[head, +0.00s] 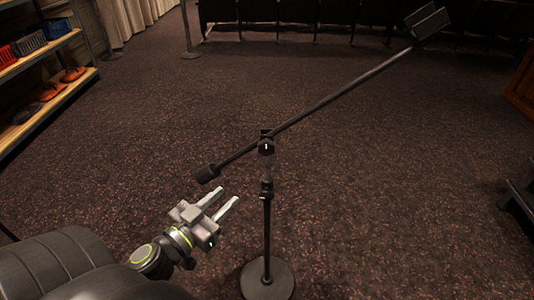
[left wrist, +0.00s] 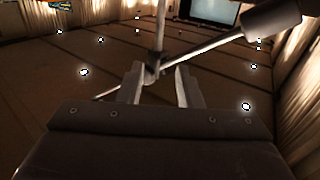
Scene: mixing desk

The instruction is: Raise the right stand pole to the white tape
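One microphone stand shows in the head view: a dark pole (head: 267,232) rises upright from a round base (head: 267,280). A clutch (head: 266,188) sits partway up, with a thinner tube above it reaching the boom joint (head: 266,146). Small pale marks show at both; I cannot tell whether either is the white tape. My left gripper (head: 228,195) is open and empty, left of the pole near clutch height, apart from it. In the left wrist view the fingers (left wrist: 159,72) are spread, with the pole (left wrist: 160,28) beyond and between them. My right gripper is out of view.
The tilted boom (head: 340,93) runs to the upper right; its counterweight (head: 207,174) hangs just above my left gripper and shows large in the left wrist view (left wrist: 272,20). A shelf (head: 40,60) stands at the left, dark chairs (head: 300,14) at the back. Carpet around the stand is clear.

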